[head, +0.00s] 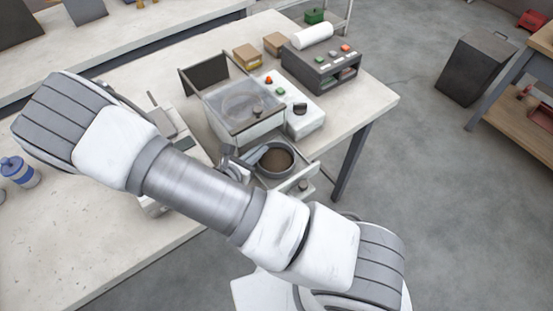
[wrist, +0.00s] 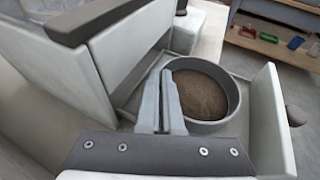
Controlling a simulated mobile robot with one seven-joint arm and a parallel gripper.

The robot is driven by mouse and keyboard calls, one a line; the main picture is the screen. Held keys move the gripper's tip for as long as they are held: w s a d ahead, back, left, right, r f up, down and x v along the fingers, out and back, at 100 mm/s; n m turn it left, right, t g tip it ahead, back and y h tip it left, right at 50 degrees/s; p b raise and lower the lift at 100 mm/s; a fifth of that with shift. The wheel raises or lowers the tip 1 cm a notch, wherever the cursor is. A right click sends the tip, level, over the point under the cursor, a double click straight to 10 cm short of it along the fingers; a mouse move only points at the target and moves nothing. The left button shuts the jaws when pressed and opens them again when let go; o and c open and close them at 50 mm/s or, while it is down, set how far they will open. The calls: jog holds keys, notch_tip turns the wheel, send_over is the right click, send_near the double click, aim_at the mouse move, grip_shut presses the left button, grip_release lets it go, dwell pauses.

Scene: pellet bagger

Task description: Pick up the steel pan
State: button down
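The steel pan is a round grey dish (wrist: 214,127) holding brown granular material. It sits in a pulled-out drawer or tray (wrist: 268,120) of the bagging machine. In the head view the pan (head: 272,177) shows at the machine's front, just beyond my arm. My gripper (wrist: 163,80) is at the pan's left side in the wrist view. Its two fingers are nearly together, with the pan's left rim seemingly between them. The fingers cover that stretch of rim. In the head view my gripper (head: 243,158) is partly hidden behind my arm.
The bagging machine (head: 240,108) with its clear lid rises beside the pan. The drawer front with its dark knob (wrist: 296,115) stands on the other side. A white control box (head: 300,122) and a grey button panel (head: 320,72) stand behind.

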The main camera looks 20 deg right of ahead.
jog(key=shift+s+a+f, duration=0.1)
dwell(0.3)
jog(key=shift+r, duration=0.6)
jog(key=r, duration=0.3)
jog(key=shift+d+r, duration=0.1)
jog(key=shift+d, duration=0.15)
jog(key=s+d+r+p, duration=0.4)
jog(key=d+r+p, duration=0.2)
jog(key=d+p, duration=0.2)
jog(key=shift+s+d+r, duration=0.35)
jog(key=shift+d, duration=0.7)
jog(key=shift+a, duration=0.1)
